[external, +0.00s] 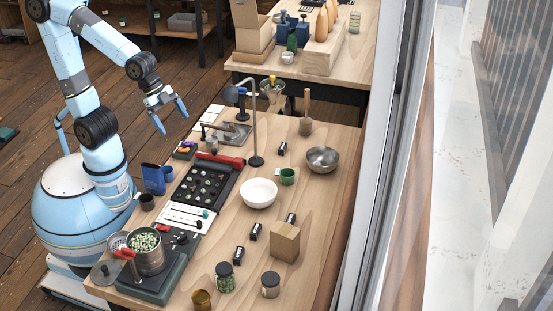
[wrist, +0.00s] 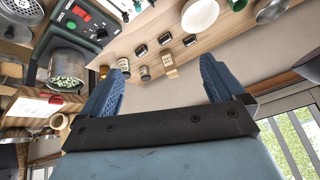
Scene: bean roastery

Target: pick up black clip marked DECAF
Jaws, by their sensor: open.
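Several small black clips with white labels stand on the wooden bench in the external view: one near the lamp stand (external: 283,148), one behind the cardboard box (external: 291,219), one left of the box (external: 255,231), and one nearer the jars (external: 238,256). The label words are too small to read, so I cannot tell which is DECAF. Some black clips (wrist: 166,39) also show in the wrist view. My gripper (external: 169,117) is open and empty, raised beside the bench's left edge, well apart from the clips. Its blue fingers spread wide in the wrist view (wrist: 165,66).
A cardboard box (external: 285,243), white bowl (external: 258,193), metal bowl (external: 322,159) and green mug (external: 287,177) stand around the clips. Jars (external: 225,277) are at the front. A pot of beans (external: 148,251) and black tray (external: 206,186) line the left. The lamp stand (external: 255,130) rises tall.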

